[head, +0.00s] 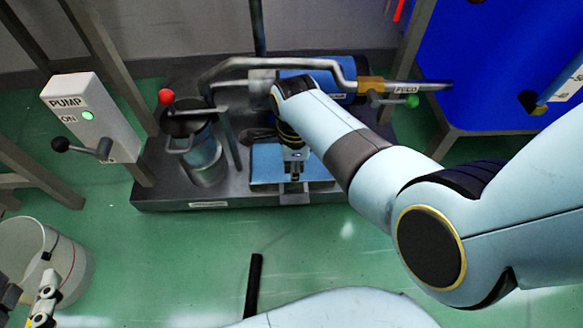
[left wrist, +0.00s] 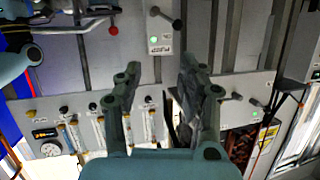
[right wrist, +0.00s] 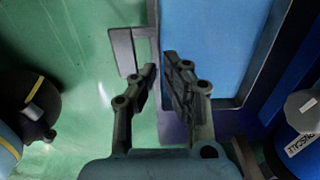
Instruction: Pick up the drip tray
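The drip tray (head: 266,164) is a shallow blue-floored tray with a dark rim, on the front of the dark pump base. In the right wrist view its blue floor (right wrist: 205,45) fills the upper middle, and a grey bracket-like handle (right wrist: 122,52) stands off its left edge. My right gripper (head: 294,172) is over the tray. In the right wrist view my right gripper (right wrist: 160,68) is partly open, with a narrow gap between its tips in line with the tray's edge; contact cannot be told. My left gripper (left wrist: 159,66) is open and empty, away from the tray.
A pump canister (head: 205,150) with a red-knobbed lever stands left of the tray. Pipes and a blue motor (head: 318,78) are behind it. A PUMP switch box (head: 90,115) stands left, a pale bucket (head: 60,260) lower left, a blue cabinet (head: 490,60) right. Green floor (head: 180,250) in front is mostly clear.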

